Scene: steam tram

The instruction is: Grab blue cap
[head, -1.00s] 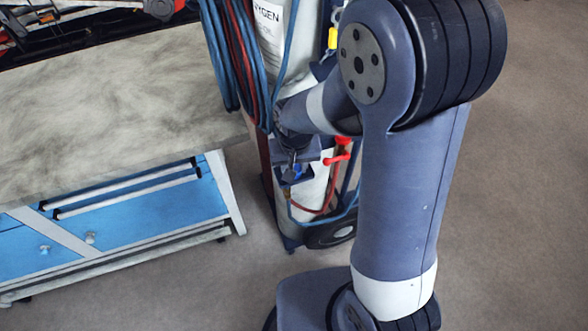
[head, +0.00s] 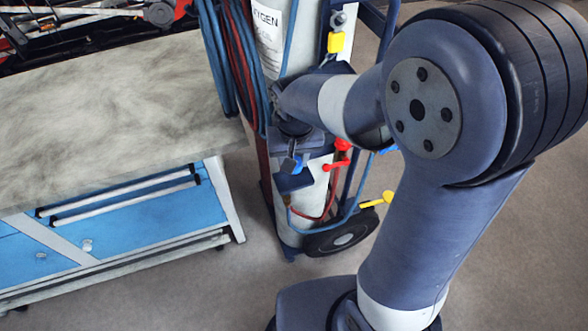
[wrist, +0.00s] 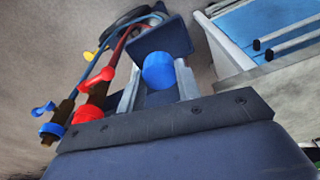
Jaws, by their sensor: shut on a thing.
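The blue cap (wrist: 158,70) is a short, bright blue round piece, held between the two fingers of my gripper (wrist: 158,88) in the wrist view. In the head view the cap (head: 290,166) shows only as a small blue patch beneath my wrist, just above a dark blue plate (head: 293,182). My gripper (head: 291,160) is shut on the cap, beside the gas cylinder cart. My wrist hides most of the fingers in the head view. I cannot tell whether the cap still touches anything below it.
A red valve (head: 340,160) is close right of my gripper, with hoses, a blue handle (head: 386,149) and a yellow handle (head: 378,200) nearby. The oxygen cylinder (head: 270,40) stands behind. A workbench (head: 100,110) with blue drawers is at left. Floor at right is open.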

